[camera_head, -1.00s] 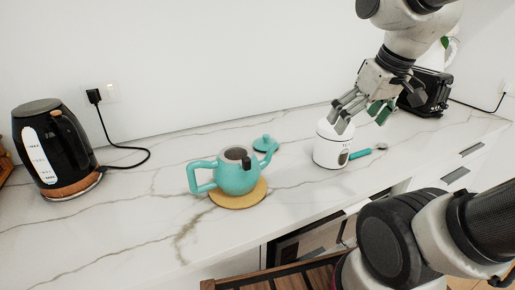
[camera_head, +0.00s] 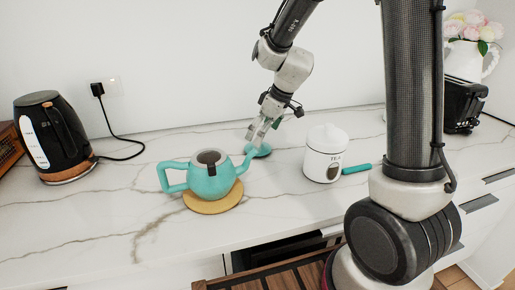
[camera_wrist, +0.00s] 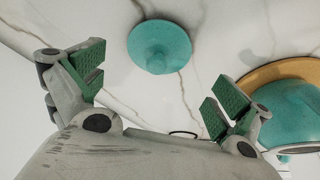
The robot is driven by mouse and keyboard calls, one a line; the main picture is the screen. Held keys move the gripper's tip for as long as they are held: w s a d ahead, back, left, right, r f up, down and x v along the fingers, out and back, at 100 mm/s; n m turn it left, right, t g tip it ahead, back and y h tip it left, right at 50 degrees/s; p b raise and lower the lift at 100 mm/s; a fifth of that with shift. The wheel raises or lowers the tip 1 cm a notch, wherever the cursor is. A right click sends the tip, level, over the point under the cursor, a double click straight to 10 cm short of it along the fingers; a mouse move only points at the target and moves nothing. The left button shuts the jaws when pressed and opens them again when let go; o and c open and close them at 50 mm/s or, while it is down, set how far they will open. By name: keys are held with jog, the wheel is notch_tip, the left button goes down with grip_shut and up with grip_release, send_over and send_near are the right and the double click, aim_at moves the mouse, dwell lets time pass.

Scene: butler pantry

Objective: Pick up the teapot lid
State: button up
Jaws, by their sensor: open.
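The teal teapot lid (camera_head: 264,151) lies on the marble counter behind and to the right of the teapot, partly hidden by my gripper in the head view. In the wrist view the lid (camera_wrist: 160,48) shows whole, round with a knob, ahead of my fingers. My gripper (camera_head: 262,138) is open and empty, pointing down just above the lid in the head view. In the wrist view its green-padded fingers (camera_wrist: 155,84) are spread, with bare counter between them. The teal teapot (camera_head: 212,184) stands uncovered on a round wooden trivet (camera_head: 205,208); it also shows in the wrist view (camera_wrist: 290,110).
A white tea canister (camera_head: 324,160) stands right of the lid, with a teal-handled utensil (camera_head: 356,168) beside it. A black kettle (camera_head: 55,135) with its cord stands at the left. A black toaster (camera_head: 462,105) is at the far right. The wall is close behind the lid.

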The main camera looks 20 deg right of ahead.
jog(key=x, duration=0.4)
jog(key=shift+w+f, duration=0.3)
jog(key=shift+w, duration=0.05)
jog(key=shift+c, duration=0.2)
jog(key=c, duration=1)
